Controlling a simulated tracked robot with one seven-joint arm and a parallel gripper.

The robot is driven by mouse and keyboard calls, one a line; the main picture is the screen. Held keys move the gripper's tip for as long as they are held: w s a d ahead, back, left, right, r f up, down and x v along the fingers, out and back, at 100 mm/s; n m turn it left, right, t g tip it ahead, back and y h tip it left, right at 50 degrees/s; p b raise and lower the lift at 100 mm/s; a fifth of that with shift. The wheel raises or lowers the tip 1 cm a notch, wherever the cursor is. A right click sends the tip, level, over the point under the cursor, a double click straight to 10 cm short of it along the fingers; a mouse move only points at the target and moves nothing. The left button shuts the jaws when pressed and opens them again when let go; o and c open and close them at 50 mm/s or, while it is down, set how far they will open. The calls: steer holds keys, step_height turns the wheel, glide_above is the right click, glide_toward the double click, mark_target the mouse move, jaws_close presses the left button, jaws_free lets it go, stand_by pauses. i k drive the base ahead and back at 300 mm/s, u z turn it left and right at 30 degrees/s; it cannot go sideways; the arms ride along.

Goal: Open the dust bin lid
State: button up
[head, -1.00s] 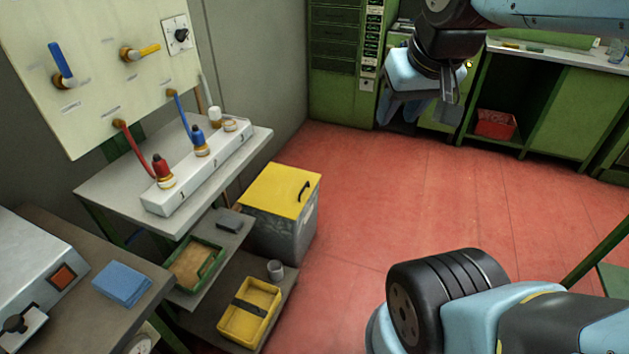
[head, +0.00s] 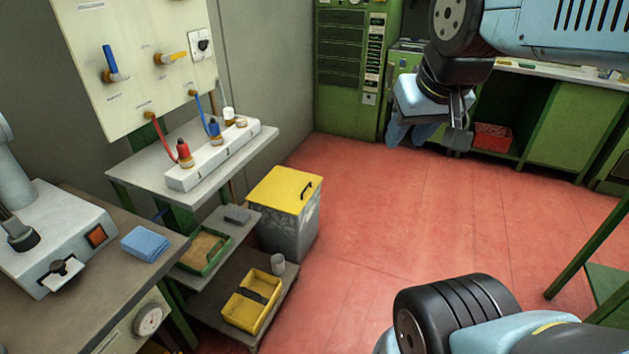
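The dust bin (head: 287,232) is a grey metal box on the red floor, right of the small bench. Its yellow lid (head: 285,190) is shut, with a dark handle (head: 306,190) near the right edge. My gripper (head: 428,136) hangs in the air at the upper right, well apart from the bin in the picture. Its fingers are small and partly overlapped by the wrist, so I cannot tell whether they are open or shut.
Left of the bin stands a bench (head: 160,170) with a stopper rack (head: 220,155). Lower shelves hold a green tray (head: 205,252), a yellow tray (head: 252,302) and a grey cup (head: 278,264). Red floor (head: 400,220) right of the bin is clear. A green cabinet (head: 350,70) stands behind.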

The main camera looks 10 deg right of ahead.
mark_target(287, 190)
steer(key=u, duration=0.15)
steer(key=i, duration=0.9)
steer(key=z, duration=0.05)
